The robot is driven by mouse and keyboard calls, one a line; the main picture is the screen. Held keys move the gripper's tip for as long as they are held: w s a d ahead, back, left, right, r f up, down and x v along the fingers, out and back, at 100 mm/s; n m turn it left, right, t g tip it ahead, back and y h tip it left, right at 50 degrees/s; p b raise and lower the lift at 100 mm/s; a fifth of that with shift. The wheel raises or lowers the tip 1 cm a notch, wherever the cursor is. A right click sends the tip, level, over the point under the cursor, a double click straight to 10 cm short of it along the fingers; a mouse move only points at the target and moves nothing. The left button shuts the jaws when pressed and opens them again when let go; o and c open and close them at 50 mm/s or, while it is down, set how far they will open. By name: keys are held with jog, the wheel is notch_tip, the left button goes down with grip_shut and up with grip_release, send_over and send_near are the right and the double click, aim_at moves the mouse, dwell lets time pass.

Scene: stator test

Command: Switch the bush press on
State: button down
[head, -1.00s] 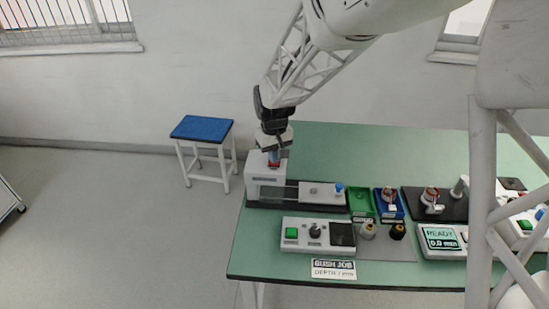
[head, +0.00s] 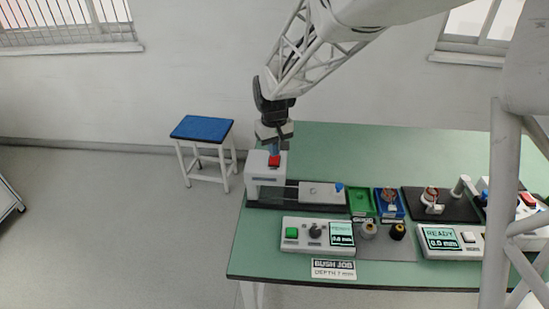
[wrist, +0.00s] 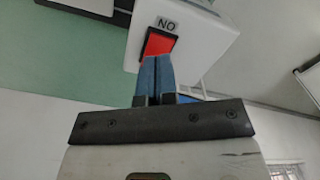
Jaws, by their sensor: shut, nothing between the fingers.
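The bush press has a white housing (head: 265,178) at the left end of the green table. A red rocker switch (head: 274,160) is on top of it. In the wrist view the switch (wrist: 159,43) appears lit red, beside a label reading ON upside down. My gripper (head: 275,149) is shut and empty, its blue fingertips at or just above the switch; they cover its near edge in the wrist view, and I cannot tell whether they touch.
A green bin (head: 362,203) and a blue bin (head: 388,210) stand right of the press. A second unit with a READY screen (head: 442,238) is further right. A card reading BUSH JOB (head: 333,269) lies in front. A blue stool (head: 202,129) stands left of the table.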

aim_at(276, 162)
jog(key=shift+r, duration=2.1)
jog(key=shift+s+d+r, duration=0.15)
jog(key=shift+d, duration=0.1)
jog(key=s+d+r+m+t, duration=0.1)
jog(key=s+d+r+m, duration=0.1)
jog(key=s+d+r, duration=0.4)
jog(key=s+d+r+m, duration=0.1)
jog(key=s+d+r, duration=0.1)
jog(key=s+d, duration=0.65)
jog(key=s+d+m, duration=0.1)
jog(key=s+d, duration=0.4)
jog(key=s, duration=0.3)
jog(key=s+d+m+t, duration=0.1)
jog(key=s+d+m, duration=0.1)
jog(key=s+d, duration=0.3)
jog(key=s, duration=0.4)
jog(key=shift+s+t, duration=0.2)
jog(key=shift+t, duration=0.1)
